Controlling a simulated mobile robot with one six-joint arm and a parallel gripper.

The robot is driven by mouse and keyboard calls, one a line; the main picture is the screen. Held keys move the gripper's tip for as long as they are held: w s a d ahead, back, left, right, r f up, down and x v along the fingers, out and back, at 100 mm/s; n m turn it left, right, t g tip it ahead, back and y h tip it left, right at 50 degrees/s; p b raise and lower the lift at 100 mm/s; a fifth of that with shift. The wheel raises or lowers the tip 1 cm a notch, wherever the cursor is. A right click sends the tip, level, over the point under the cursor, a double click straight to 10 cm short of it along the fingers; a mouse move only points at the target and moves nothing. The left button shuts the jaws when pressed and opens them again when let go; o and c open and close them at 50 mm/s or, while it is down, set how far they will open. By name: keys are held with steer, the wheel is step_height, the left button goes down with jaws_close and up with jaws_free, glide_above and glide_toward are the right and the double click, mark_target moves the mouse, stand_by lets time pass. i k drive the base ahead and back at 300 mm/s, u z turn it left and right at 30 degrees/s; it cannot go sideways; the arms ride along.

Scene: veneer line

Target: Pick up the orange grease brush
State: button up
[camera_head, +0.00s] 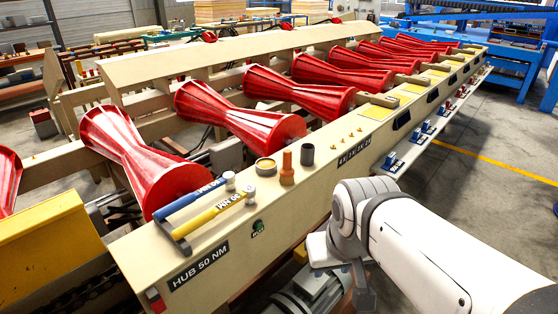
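The orange grease brush (287,168) stands upright on the beige top ledge of the roller frame, near the middle of the head view. It has a wider lower part and a narrower top. A round tin (265,167) with a yellowish top is close on its left, and a dark grey cylinder (308,154) is close on its right. My white arm reaches in from the lower right. My gripper (364,296) seems to be the grey end pointing down, below and right of the brush and apart from it. Its fingers cannot be made out clearly.
Blue and yellow torque wrenches (208,214) lie left of the brush on the ledge (335,175). Red hourglass rollers (270,104) run behind it. Small brass pieces (349,137) sit further right. Grey machinery (308,290) is below the ledge; open floor (480,190) lies right.

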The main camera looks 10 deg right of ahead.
mark_target(287, 173)
steer(key=u, duration=5.2)
steer(key=i, duration=0.1)
steer(key=z, duration=1.95)
steer(key=k, duration=2)
steer(key=z, duration=1.9)
steer(key=i, duration=1)
steer(key=z, duration=0.05)
